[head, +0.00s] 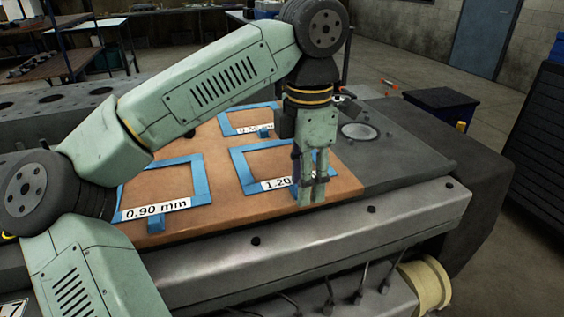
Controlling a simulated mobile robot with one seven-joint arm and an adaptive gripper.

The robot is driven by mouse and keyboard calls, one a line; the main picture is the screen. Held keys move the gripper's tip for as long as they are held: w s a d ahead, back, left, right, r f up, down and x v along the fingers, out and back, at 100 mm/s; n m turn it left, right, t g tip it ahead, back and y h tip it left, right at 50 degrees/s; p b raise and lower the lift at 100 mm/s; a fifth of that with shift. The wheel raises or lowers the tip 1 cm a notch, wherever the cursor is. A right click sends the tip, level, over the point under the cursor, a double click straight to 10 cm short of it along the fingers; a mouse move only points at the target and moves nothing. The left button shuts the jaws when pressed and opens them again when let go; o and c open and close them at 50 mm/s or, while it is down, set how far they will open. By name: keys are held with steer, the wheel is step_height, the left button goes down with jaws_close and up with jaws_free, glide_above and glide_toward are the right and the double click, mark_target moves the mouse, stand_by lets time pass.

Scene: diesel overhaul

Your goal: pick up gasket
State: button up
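Several thin blue square frames, which look like the gaskets, lie flat on a brown board (340,187). The near-left gasket (118,202) has a "0.90 mm" label. The near-right gasket (240,166) has a label starting "1.20". A third gasket (224,121) lies farther back, its label partly hidden. My gripper (312,194) points down over the near-right corner of the "1.20" gasket and hides that corner and part of the label. Its two fingers look close together; I cannot tell whether they touch the gasket or have anything between them.
The board lies on a large grey engine block (400,160) with a round bore (359,131) to the right. A dark box (441,108) stands behind it. A dark cabinet (540,140) is at the right, with open floor between.

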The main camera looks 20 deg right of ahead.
steer(key=shift+f, duration=0.1)
steer(key=shift+c, duration=0.2)
jaws_close()
stand_by(0.5)
